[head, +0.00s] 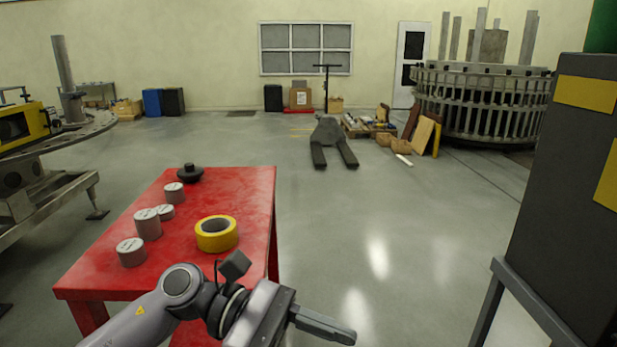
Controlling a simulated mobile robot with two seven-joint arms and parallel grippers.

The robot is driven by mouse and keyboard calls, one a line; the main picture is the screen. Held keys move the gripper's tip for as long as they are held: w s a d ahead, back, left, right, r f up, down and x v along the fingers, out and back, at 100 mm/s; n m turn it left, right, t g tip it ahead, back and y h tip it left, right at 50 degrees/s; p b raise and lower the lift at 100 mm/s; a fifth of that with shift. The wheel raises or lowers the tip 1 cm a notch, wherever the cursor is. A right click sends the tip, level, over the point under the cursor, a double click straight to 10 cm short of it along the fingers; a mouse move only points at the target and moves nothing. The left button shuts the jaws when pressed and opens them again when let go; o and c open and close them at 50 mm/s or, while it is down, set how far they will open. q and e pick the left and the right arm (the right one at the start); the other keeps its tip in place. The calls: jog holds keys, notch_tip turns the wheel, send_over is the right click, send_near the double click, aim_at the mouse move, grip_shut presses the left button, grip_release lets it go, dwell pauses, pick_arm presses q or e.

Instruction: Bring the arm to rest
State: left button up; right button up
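My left arm reaches in from the bottom left, in front of the near edge of the red table. My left gripper (325,325) is to the right of the table's near end, over the floor, and points to the right. Its fingers show as one dark bar from this side, so I cannot tell whether they are apart, and no held object shows. My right gripper is not in view.
The red table (225,187) carries a yellow tape roll (217,234), several grey cylinders (148,224) and a black knob-like part (189,173). A dark cabinet (570,190) stands close on the right. The floor (400,230) between is clear; a pallet jack (328,135) stands farther back.

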pick_arm(q)
jog(key=w+a+f+m+t+y+p, duration=0.1)
jog(key=w+a+f+m+t, duration=0.3)
jog(key=m+t, duration=1)
jog(key=w+a+f+m+t+y, duration=0.25)
jog(key=a+f+m+t, duration=0.5)
jog(key=m, duration=1.05)
jog(key=s+a+f+n+g+y, duration=0.2)
jog(key=s+a+f+n+y, duration=0.3)
jog(key=s+f+n, duration=0.2)
jog(key=s+a+f+n+g+y, duration=0.3)
jog(key=s+a+f+n, duration=0.3)
jog(key=f+n, duration=0.6)
jog(key=shift+s+f+y+p, duration=0.3)
jog(key=shift+s+f+y, duration=0.2)
jog(key=shift+s+y, duration=0.35)
